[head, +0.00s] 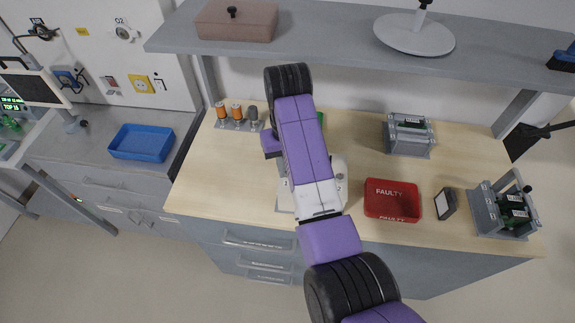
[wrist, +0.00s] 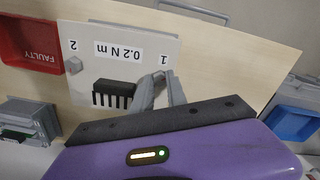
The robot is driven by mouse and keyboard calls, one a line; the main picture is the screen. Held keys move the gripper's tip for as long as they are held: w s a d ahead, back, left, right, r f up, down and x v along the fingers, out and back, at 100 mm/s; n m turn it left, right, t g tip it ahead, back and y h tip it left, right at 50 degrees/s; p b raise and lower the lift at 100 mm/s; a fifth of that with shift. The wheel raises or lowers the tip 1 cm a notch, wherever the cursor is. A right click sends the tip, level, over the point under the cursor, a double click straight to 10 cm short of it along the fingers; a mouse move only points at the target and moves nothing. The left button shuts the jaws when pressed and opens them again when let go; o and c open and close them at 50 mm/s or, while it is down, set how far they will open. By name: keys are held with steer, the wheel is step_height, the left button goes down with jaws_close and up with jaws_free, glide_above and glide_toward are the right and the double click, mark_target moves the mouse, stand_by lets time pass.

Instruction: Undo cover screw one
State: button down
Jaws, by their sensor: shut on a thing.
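A pale cover plate (wrist: 120,50) in the wrist view carries the labels 1, 2 and "0.2 N m", upside down. A grey hex-headed cover screw two (wrist: 73,65) sits by label 2. A black finned part (wrist: 113,92) lies at the plate's near side. My gripper (wrist: 160,85) has its grey fingers down by label 1, shut on cover screw one, which the fingers hide. In the head view my arm covers the gripper and most of the plate; part of a pale panel (head: 284,198) shows beside the arm.
A red FAULTY bin (head: 391,199) stands right of my arm, with a small dark-framed stand (head: 445,203) beside it. Grey fixtures (head: 409,135) (head: 505,208) stand further right. Orange and grey knobbed pieces (head: 237,113) stand back left. A blue tray (head: 141,142) is on the left counter. A shelf (head: 340,45) overhangs the bench.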

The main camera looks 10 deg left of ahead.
steer(key=shift+n, duration=1.1)
steer(key=c, duration=1.3)
jaws_free()
